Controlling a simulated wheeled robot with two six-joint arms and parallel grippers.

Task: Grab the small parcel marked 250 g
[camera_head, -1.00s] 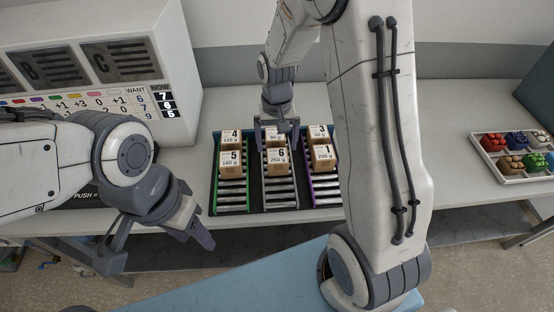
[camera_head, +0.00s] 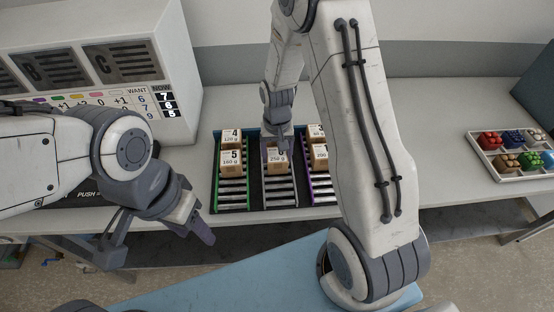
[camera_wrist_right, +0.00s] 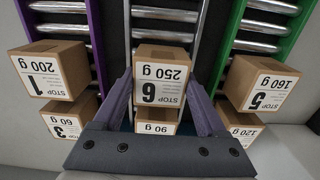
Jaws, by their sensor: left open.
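The 250 g parcel is a small brown box with a white label reading 6. It sits on the middle roller lane in the head view (camera_head: 277,168) and in the right wrist view (camera_wrist_right: 162,68). My right gripper (camera_head: 279,148) is over its back edge, partly hiding it. In the right wrist view my right gripper's fingers (camera_wrist_right: 161,84) are apart, one on each side of the parcel's label face; I cannot tell whether they touch it. My left gripper (camera_head: 158,250) is open and empty, in front of the table edge at left.
Parcel 5 (camera_head: 231,168) and parcel 4 (camera_head: 231,135) stand on the green left lane. Parcel 1 (camera_head: 319,160) and parcel 3 are on the purple right lane. The 90 g parcel (camera_wrist_right: 156,127) is close behind the 250 g one. A tray of coloured pieces (camera_head: 490,168) lies at right.

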